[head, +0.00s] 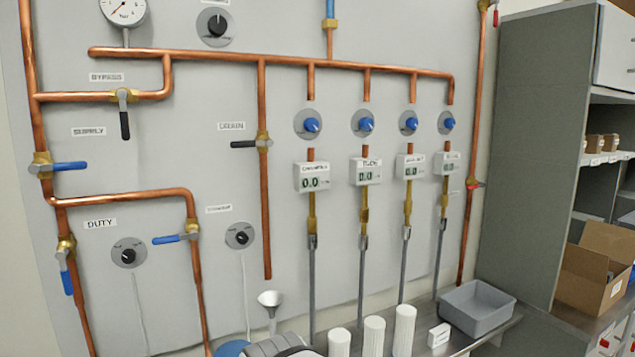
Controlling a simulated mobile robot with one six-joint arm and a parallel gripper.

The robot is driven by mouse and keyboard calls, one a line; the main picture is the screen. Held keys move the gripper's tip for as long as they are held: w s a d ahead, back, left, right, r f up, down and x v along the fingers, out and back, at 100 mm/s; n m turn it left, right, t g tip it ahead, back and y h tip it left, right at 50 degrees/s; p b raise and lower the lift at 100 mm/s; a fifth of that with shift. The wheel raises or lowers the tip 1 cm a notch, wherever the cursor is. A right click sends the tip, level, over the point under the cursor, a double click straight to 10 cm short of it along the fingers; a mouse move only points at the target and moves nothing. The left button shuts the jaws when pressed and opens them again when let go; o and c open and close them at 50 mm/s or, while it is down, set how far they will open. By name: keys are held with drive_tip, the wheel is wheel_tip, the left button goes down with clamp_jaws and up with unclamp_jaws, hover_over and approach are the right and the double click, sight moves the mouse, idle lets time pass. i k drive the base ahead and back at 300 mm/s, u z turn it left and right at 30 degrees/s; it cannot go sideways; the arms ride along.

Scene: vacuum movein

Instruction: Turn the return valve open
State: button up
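No label in the head view can be clearly read as the return valve. A brass valve with a red handle (476,184) sits on the tall copper pipe at the right of the panel. Its handle appears to lie across the pipe, and the small label (455,193) beside it is too small to read. Another red handle (495,16) hangs near the top of that pipe. My gripper's fingers are not in view; a grey and black part, likely of my arm, shows at the bottom edge.
Blue-handled valves marked supply (68,166) and duty (67,277) are at the left. The bypass handle (125,122) and drain handle (245,144) are dark. White cylinders (374,335) and a grey bin (478,307) stand on the bench below. A tall cabinet (535,140) flanks the right pipe.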

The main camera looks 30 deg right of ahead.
sight(479, 185)
drive_tip(key=u, duration=2.25)
drive_tip(key=k, duration=2.25)
drive_tip(key=z, duration=2.7)
drive_tip(key=i, duration=1)
drive_tip(key=z, duration=0.05)
